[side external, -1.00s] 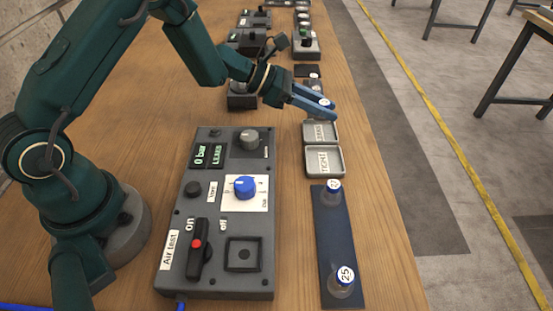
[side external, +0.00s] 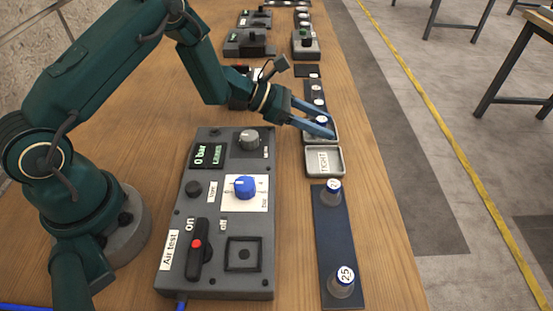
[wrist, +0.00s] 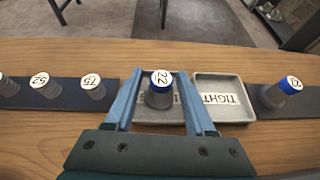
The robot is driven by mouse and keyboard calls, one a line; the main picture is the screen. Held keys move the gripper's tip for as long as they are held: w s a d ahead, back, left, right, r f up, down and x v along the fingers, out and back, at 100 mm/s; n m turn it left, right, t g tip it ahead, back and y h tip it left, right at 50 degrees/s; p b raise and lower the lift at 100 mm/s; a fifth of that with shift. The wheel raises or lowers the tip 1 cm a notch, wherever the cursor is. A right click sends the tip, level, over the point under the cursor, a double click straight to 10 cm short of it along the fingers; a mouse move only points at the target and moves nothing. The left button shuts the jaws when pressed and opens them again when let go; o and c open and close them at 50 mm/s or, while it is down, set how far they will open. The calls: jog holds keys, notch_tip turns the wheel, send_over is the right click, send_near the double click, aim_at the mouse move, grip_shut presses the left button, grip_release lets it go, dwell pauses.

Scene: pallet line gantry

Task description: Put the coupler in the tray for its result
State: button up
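The coupler (wrist: 160,98), with a blue collar and a cap that seems to read 22, stands upright in the far grey tray (wrist: 139,113). It also shows in the side view (side external: 321,121). That tray's lettering is mostly hidden now; it read LEAKS earlier. My gripper (side external: 333,126) is open, its blue fingers either side of the coupler with gaps visible in the wrist view (wrist: 162,75). The second tray, marked TIGHT (side external: 324,174), is empty and nearer the side camera. The air test box (side external: 229,213) displays 0 bar and LEAKS.
A dark strip (side external: 337,235) near the side camera holds two capped couplers (side external: 342,282). Another strip beyond the trays holds several more (wrist: 45,82). Other dark devices (side external: 250,43) stand farther along the bench.

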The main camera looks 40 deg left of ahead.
jog(key=shift+r, duration=0.1)
jog(key=shift+s+a+r, duration=0.15)
jog(key=shift+r, duration=0.05)
jog(key=v, duration=1)
jog(key=shift+s+a, duration=0.1)
jog(key=shift+a, duration=0.05)
jog(key=shift+s+a+r, duration=0.25)
jog(key=shift+s+r, duration=0.1)
jog(key=s+d+r+m+g+y, duration=0.1)
jog(key=s+d+r+m+g, duration=0.65)
jog(key=s+m, duration=0.5)
jog(key=s+a+r+m+t+y, duration=0.2)
jog(key=s+a+m+t+y, duration=0.2)
jog(key=s+m+y, duration=0.4)
jog(key=shift+a+m+t+y, duration=0.35)
jog(key=shift+a+m, duration=0.2)
jog(key=shift+m, duration=2.4)
